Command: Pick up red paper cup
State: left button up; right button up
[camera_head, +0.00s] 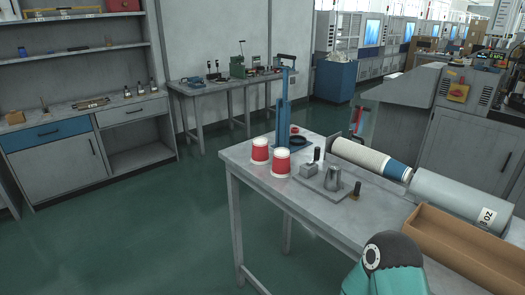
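Two red paper cups with white rims and bases stand on the grey table's left part. One red cup (260,151) is slightly farther back; the other red cup (281,163) is nearer and just to its right. Neither of my grippers shows in the head view. A teal and dark link of my own arm shows at the bottom right, well away from the cups, with its gripper outside the picture.
The grey table (255,183) also holds a blue upright stand (282,112), a metal fixture (332,180), a white roll (360,156), a grey cylinder (455,195) and a brown open box (465,248). Its front left edge is clear.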

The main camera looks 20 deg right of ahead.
aim_at(260, 153)
jog(key=i, duration=0.9)
jog(key=u, duration=0.2)
jog(key=k, duration=0.95)
jog(key=z, duration=0.2)
jog(key=i, duration=0.95)
jog(key=u, duration=0.05)
